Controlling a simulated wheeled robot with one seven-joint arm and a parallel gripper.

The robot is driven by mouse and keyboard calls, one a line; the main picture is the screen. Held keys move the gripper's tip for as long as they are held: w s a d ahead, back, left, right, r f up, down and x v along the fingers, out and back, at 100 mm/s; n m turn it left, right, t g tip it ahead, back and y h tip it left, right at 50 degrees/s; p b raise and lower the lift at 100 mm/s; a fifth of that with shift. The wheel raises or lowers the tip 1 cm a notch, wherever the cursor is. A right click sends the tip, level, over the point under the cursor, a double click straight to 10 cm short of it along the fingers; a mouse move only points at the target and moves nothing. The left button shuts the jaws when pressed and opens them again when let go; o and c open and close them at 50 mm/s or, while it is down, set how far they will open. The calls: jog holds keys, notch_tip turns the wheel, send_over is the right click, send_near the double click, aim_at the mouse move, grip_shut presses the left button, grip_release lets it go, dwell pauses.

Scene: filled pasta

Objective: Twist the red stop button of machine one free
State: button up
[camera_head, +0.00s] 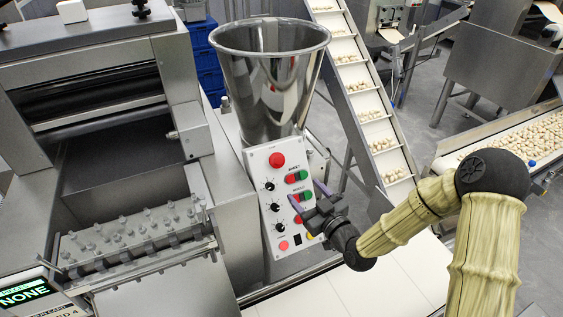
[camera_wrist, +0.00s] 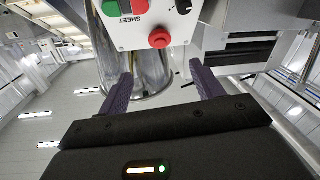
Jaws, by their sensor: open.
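The red stop button (camera_head: 277,160) is the large round knob at the top of the white control panel (camera_head: 259,180) on the machine with the steel hopper. My gripper (camera_head: 309,195) is open and empty in front of the panel's right side, lower in the picture than the button. In the wrist view the picture is upside down, and the red button (camera_wrist: 159,38) appears beyond my two purple fingers (camera_wrist: 160,70), roughly centred between them. The fingers look apart from the button. Whether the button is pressed in cannot be told.
Green and red buttons (camera_head: 297,176) and black dials sit below the stop button. The steel hopper (camera_head: 270,75) stands above the panel. An inclined conveyor (camera_head: 365,110) with pasta rises behind it. A white belt (camera_head: 370,290) runs below my arm.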

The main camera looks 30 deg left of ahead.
aim_at(280, 163)
jog(key=p+x, duration=0.5)
jog(key=x, duration=0.7)
jog(key=shift+w+a+r, duration=0.1)
jog(key=shift+a+r, duration=0.05)
jog(key=shift+a, duration=0.25)
jog(key=shift+w+a, duration=0.25)
jog(key=shift+a, duration=0.1)
jog(key=c, duration=1)
